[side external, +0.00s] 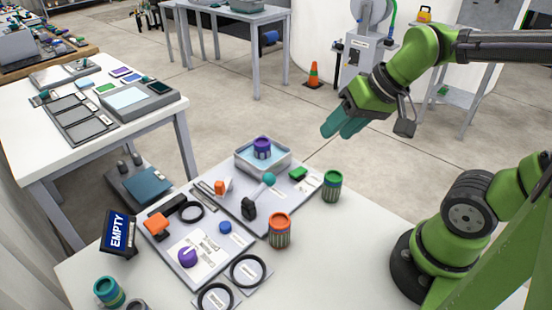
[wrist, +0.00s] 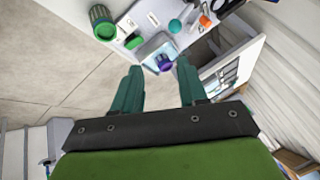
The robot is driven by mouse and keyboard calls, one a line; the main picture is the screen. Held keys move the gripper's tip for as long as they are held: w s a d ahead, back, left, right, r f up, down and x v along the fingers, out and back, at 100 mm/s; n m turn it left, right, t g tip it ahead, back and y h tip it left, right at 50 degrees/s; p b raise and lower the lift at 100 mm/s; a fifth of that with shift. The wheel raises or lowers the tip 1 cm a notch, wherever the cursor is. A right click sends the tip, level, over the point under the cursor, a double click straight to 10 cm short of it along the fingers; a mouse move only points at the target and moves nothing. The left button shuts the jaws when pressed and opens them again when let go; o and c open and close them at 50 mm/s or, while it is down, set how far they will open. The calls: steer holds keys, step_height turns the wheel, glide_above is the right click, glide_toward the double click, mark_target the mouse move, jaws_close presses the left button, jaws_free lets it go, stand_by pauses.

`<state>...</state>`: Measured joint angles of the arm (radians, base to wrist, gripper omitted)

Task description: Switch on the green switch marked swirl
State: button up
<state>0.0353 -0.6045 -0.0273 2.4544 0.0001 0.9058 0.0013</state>
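A small green switch (side external: 298,173) sits on the grey panel (side external: 232,199) at its back right corner, beside a white label too small to read. The green switch also shows in the wrist view (wrist: 133,42), near the panel edge. I cannot tell whether it is on or off. My gripper (side external: 343,126) is in the air above and behind the panel, well away from the switch. In the wrist view my gripper's teal fingers (wrist: 158,72) are wide apart with nothing held between them.
A clear tub (side external: 280,162) holding a purple can (side external: 262,148) is left of the switch. A green can (side external: 332,186) stands close on the right, an orange can (side external: 279,229) in front. A teal-knobbed lever (side external: 268,179) rises nearby. Air above the panel is free.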

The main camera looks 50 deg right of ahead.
steer(key=shift+o, duration=0.7)
steer(key=w+d+f+m+g, duration=0.2)
steer(key=w+d+m+g, duration=0.1)
steer(key=w+d+m, duration=0.1)
steer(key=shift+w+d+f, duration=0.25)
steer(key=shift+w+d, duration=0.4)
steer(key=shift+w, duration=0.45)
steer(key=w+d+f+m+g+y, duration=0.2)
steer(key=w+d+f+m+g, duration=0.15)
steer(key=w+d+m, duration=0.3)
steer(key=m, duration=0.3)
glide_toward(298, 171)
steer(key=shift+n+y, duration=0.25)
steer(key=shift+y, duration=0.05)
steer(key=x, duration=0.8)
steer(key=shift+s+d+f, duration=0.1)
steer(key=shift+d, duration=0.15)
